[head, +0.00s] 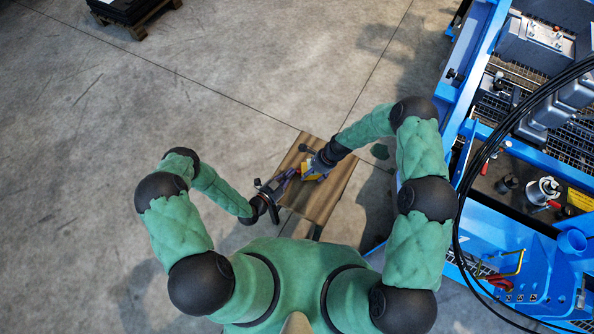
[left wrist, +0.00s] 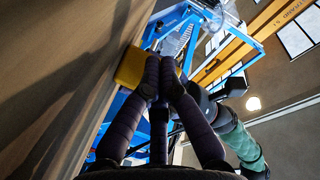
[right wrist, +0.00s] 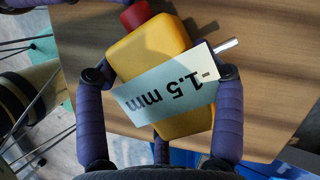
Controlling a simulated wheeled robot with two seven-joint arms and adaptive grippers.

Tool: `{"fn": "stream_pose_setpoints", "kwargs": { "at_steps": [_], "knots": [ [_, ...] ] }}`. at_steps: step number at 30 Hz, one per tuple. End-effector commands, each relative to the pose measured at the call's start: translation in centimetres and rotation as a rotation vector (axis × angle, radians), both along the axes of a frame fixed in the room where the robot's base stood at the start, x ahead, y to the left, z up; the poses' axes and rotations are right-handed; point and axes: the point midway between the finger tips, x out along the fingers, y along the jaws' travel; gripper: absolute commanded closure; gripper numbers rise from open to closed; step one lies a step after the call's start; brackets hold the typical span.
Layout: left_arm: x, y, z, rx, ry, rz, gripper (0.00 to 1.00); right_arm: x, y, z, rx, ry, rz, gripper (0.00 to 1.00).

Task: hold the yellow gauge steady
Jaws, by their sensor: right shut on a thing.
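The yellow gauge (head: 310,174) is above a wooden board in the head view, mostly covered by my right gripper (head: 318,164). In the right wrist view the gauge (right wrist: 150,50) has a red cap, a metal pin and a pale label reading "-1.5 mm". My right gripper (right wrist: 166,82) is shut on it, fingers on both sides. My left gripper (head: 287,177) is left of the gauge, and its fingertips (left wrist: 161,68) are close together with nothing visible between them. The gauge (left wrist: 131,67) shows just beside those fingertips; I cannot tell if they touch.
The brown wooden board (head: 322,200) lies under both grippers. A blue workbench (head: 512,225) with tools, grey machine parts and black cables stands to the right. A dark stack on a pallet (head: 125,10) is far off at top left. The concrete floor on the left is clear.

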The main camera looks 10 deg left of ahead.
Motion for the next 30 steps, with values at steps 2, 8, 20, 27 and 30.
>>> {"fn": "stream_pose_setpoints", "kwargs": {
  "at_steps": [2,8,20,27,30],
  "knots": [
    [0.01,-0.12,-0.02,-0.001,-0.001,-0.001,1.0,-0.27,0.02,-0.16,0.0,0.005,0.001,0.9],
    [0.05,-0.32,-0.01,-0.001,-0.001,-0.001,1.0,-0.26,0.02,-0.15,0.0,0.005,0.001,0.9],
    [0.13,-0.72,-0.03,-0.001,0.001,0.0,1.0,-0.25,0.02,-0.14,0.0,0.005,0.002,0.9],
    [0.16,-0.99,-0.03,-0.001,0.001,-0.001,1.0,-0.24,0.02,-0.14,0.0,0.004,0.002,0.9],
    [0.16,-1.03,-0.03,-0.001,0.001,-0.001,1.0,-0.24,0.03,-0.14,0.0,0.004,0.002,0.9]
  ]
}}
